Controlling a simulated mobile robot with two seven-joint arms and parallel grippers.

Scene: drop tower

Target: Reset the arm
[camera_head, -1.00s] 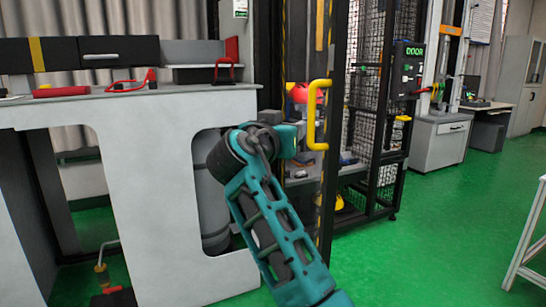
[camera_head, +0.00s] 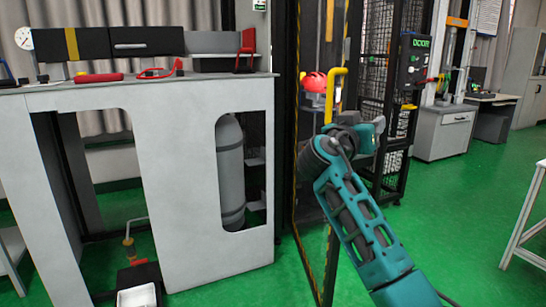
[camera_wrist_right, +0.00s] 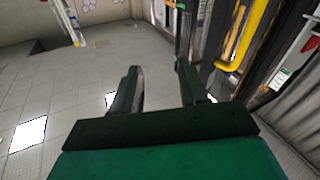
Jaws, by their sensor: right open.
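My right arm reaches up from the lower right in the head view, in front of the drop tower's open cage. Its right gripper (camera_head: 378,134) points away from me, and its fingers are small and partly hidden there. In the right wrist view the right gripper (camera_wrist_right: 160,85) shows two dark fingers apart with nothing between them. A yellow door handle (camera_head: 335,95) stands just behind and above the gripper in the head view. The yellow handle (camera_wrist_right: 245,40) also shows at the upper right of the wrist view, apart from the fingers. My left gripper is not in view.
A white bench (camera_head: 150,105) with a red tool and dark boxes on top stands at the left. A grey cylinder (camera_head: 230,170) stands under it. A red helmet (camera_head: 314,82) is inside the tower. A control box (camera_head: 412,62) hangs on the mesh cage.

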